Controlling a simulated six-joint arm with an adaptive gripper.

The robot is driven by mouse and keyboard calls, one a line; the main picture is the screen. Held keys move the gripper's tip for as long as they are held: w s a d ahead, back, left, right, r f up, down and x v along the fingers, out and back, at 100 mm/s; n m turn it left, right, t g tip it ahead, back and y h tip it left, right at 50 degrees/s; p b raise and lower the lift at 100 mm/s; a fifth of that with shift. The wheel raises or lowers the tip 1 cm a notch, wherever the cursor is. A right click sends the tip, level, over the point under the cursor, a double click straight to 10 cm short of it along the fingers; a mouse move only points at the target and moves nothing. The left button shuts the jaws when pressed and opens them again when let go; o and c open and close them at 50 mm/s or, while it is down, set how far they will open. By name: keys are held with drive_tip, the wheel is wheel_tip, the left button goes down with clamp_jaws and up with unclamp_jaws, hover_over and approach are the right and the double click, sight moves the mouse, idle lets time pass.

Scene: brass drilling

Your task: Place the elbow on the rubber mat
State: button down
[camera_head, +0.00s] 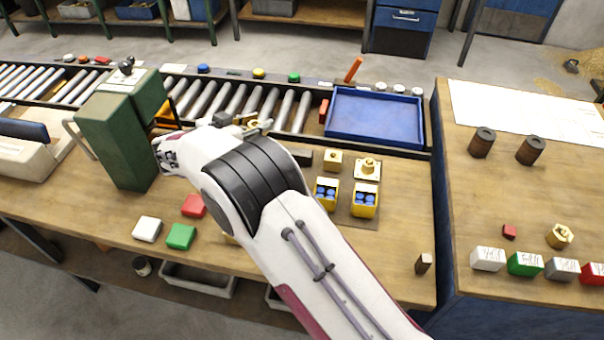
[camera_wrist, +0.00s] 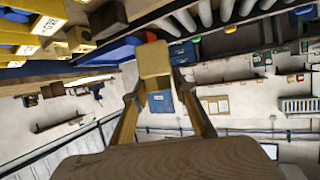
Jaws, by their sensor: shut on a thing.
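My gripper (camera_wrist: 158,85) is shut on a tan, brass-coloured piece (camera_wrist: 153,60) in the wrist view. I take this piece to be the elbow; its bend does not show clearly. In the head view, my gripper (camera_head: 248,124) is held out over the workbench near the rollers, partly hidden by my white arm. A flat dark brownish patch (camera_head: 345,213), which may be the rubber mat, lies on the bench right of my arm, under yellow holders. The gripper is away from it, to its upper left.
Two yellow holders (camera_head: 326,203) with blue inserts stand by brass pieces (camera_head: 368,167). A blue tray (camera_head: 376,141) lies behind them. A green machine (camera_head: 118,140) stands left of my gripper. Red, white and green blocks (camera_head: 181,236) lie in front. The bench's right front is mostly clear.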

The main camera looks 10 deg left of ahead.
drive_tip(key=shift+f, duration=3)
drive_tip(key=shift+f, duration=1.9)
drive_tip(key=shift+f, duration=0.1)
drive_tip(key=c, duration=1.6)
unclamp_jaws()
drive_tip(key=shift+f, duration=0.1)
drive_tip(key=shift+s+a+r, duration=0.2)
drive_tip(key=shift+s+r, duration=0.1)
drive_tip(key=shift+s, duration=0.05)
drive_tip(key=v, duration=1.1)
